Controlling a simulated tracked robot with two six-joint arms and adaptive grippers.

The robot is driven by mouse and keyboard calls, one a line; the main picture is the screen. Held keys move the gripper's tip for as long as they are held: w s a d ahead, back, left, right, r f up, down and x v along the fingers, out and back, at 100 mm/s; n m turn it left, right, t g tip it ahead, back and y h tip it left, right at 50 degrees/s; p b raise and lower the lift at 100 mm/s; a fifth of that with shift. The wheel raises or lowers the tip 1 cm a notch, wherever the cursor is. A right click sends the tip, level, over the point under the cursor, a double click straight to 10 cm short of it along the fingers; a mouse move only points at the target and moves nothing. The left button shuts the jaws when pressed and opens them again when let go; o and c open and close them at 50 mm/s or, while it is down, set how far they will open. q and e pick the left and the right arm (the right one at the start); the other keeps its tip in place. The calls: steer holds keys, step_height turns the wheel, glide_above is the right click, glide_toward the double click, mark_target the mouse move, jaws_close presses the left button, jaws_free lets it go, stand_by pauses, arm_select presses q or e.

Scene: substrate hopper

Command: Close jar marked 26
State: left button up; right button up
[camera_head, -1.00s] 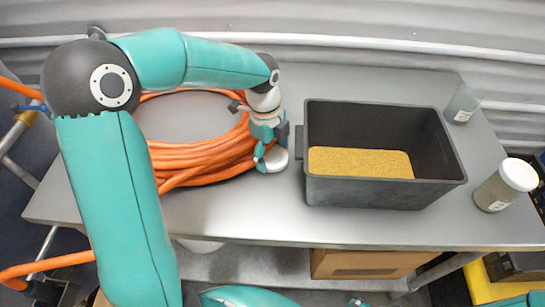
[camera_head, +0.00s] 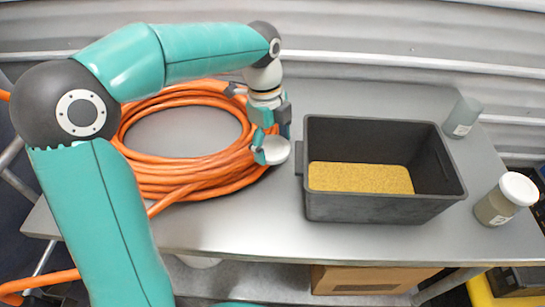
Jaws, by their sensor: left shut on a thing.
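My left gripper (camera_head: 271,146) is shut on a white round lid (camera_head: 276,151). It holds the lid between the orange cable coil and the dark bin, and the lid seems to be just above the table. One jar (camera_head: 462,117), pale, see-through and without a lid, stands upright at the back right of the table with a white label. Another jar (camera_head: 493,208) stands at the right edge with a white lid on, a label and greyish-brown contents. The label marks are too small to read, so I cannot tell which is 26. My right gripper is not in view.
A dark grey bin (camera_head: 323,210) with yellow granules stands mid-table between the held lid and the jars. An orange cable coil (camera_head: 200,180) lies on the left of the metal table (camera_head: 270,228). A cardboard box (camera_head: 360,280) is below. A corrugated wall is behind.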

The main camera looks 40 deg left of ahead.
mark_target(272, 146)
arm_select(q)
step_height(272, 146, up, 11)
steer(key=p, duration=0.1)
stand_by(0.3)
steer(key=shift+f, duration=0.1)
stand_by(0.3)
